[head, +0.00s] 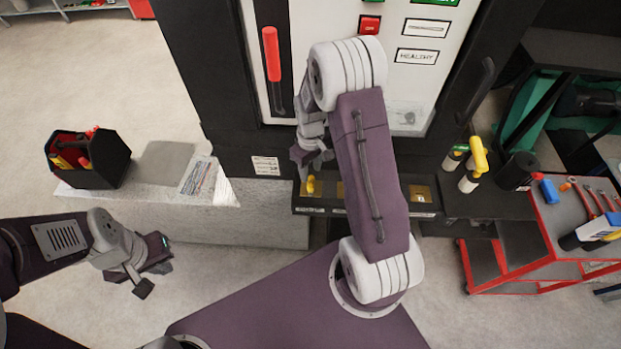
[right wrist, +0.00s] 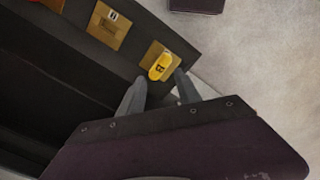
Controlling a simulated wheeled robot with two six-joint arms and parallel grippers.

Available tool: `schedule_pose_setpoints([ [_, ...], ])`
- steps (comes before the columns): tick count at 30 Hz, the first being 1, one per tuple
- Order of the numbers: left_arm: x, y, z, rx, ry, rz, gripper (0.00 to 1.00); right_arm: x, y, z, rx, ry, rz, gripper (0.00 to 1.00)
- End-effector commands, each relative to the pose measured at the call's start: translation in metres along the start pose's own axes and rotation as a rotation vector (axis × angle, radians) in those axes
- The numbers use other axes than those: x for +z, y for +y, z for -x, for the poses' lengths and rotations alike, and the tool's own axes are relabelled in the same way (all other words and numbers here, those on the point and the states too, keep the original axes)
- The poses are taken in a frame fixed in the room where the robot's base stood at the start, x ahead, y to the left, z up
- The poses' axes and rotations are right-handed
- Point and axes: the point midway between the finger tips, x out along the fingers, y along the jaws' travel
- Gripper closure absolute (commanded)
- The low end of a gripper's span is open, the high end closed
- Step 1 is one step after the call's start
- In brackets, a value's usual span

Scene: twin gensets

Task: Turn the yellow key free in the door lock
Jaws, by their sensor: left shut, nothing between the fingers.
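The yellow key (head: 311,184) stands in a brass lock plate (right wrist: 152,57) at the left end of a black ledge (head: 375,207) on the cabinet front. In the right wrist view the yellow key (right wrist: 161,67) shows between and just beyond the fingertips. My right gripper (head: 312,163) hangs just above the key; in the right wrist view its fingers (right wrist: 160,78) are apart, one on each side of the key. Whether they touch it I cannot tell. My left gripper (head: 146,278) is shut and empty at the lower left, away from the cabinet.
A red-handled lever (head: 271,55) and a red switch (head: 370,25) are on the cabinet panel. A black toolbox (head: 100,172) stands on the pale ledge at left. A red tool cart (head: 500,265) and yellow-topped bottles (head: 468,184) are at right. Another brass plate (right wrist: 108,26) sits beside the key's.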

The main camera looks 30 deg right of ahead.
Motion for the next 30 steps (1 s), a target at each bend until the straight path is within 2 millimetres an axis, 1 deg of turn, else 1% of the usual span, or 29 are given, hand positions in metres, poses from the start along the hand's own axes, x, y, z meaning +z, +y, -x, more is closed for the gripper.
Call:
schedule_pose_setpoints([
  [1,0.000,0.000,-0.004,0.000,0.000,0.000,1.00,0.000,0.000,-0.002,0.000,0.000,-0.101,0.60],
  [4,0.001,0.000,-0.008,0.000,0.000,0.000,1.00,0.000,0.000,-0.002,0.000,0.001,-0.337,0.60],
  [6,0.000,0.000,-0.002,0.000,0.000,0.000,1.00,0.001,0.000,0.000,0.000,-0.002,-0.503,0.60],
  [10,0.000,0.000,0.000,0.000,0.000,0.000,1.00,0.001,0.000,-0.004,0.000,-0.001,-0.810,0.60],
  [11,0.000,0.000,-0.002,0.000,0.001,0.000,1.00,0.000,0.000,-0.007,0.000,-0.001,-0.868,0.60],
  [12,0.001,0.000,-0.016,0.000,0.001,0.000,1.00,0.001,0.000,-0.023,0.000,-0.002,-0.856,0.60],
  [15,0.003,-0.001,-0.028,0.000,0.000,0.000,1.00,0.001,0.000,-0.040,0.000,-0.002,-0.852,0.60],
  [18,0.004,-0.001,-0.036,0.000,0.000,0.000,1.00,0.000,0.000,-0.051,0.000,0.000,-0.851,0.60],
  [23,0.004,-0.001,-0.042,0.000,0.000,0.000,1.00,0.000,0.000,-0.059,0.000,0.000,-0.850,0.60],
  [30,0.004,-0.001,-0.041,0.000,0.000,0.000,1.00,0.000,0.000,-0.060,0.000,0.000,-0.849,0.60],
])
